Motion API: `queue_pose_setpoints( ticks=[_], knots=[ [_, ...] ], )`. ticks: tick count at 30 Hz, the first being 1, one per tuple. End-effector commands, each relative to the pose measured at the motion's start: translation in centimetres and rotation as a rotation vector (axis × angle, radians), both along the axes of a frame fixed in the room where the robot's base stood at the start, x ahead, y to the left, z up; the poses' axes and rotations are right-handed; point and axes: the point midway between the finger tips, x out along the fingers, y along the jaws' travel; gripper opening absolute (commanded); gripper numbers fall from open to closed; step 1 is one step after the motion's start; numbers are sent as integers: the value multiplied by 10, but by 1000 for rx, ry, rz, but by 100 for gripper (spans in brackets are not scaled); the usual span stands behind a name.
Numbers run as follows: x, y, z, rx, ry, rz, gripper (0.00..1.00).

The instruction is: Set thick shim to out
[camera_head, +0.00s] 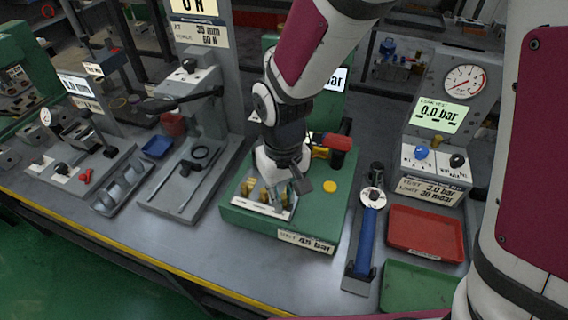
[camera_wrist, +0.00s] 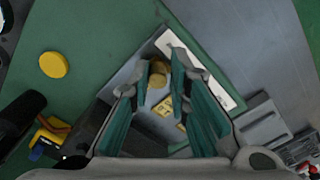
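My gripper (camera_wrist: 161,72) is open, with its teal-padded fingers pointing down over a small light-edged tray (camera_head: 240,203) on the green test block (camera_head: 230,219). Brass-yellow pieces lie in this tray: a rounded one (camera_wrist: 158,72) shows between the fingertips, and a flatter one with dark marks (camera_wrist: 167,106) shows lower in the gap. I cannot tell which piece is the thick shim, or whether a finger touches one. In the head view, brass pieces (camera_head: 265,191) stand beside my gripper (camera_head: 290,186), which partly hides the tray.
A yellow disc (camera_head: 330,187) lies on the green block, near a red-and-yellow tool (camera_head: 331,143). To the right are a blue-handled tool (camera_head: 366,240), a red tray (camera_head: 425,232) and a green tray (camera_head: 415,289). A lever press (camera_head: 190,150) stands left.

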Motion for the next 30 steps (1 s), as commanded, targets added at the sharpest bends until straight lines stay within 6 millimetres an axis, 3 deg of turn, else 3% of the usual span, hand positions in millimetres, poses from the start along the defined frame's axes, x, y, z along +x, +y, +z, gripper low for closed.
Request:
queue_pose_setpoints(
  ticks=[14, 30],
  knots=[
    [0, 0, 7, 0, 0, 2, 34],
    [-1, 1, 103, 0, 0, 3, 34]
  ],
)
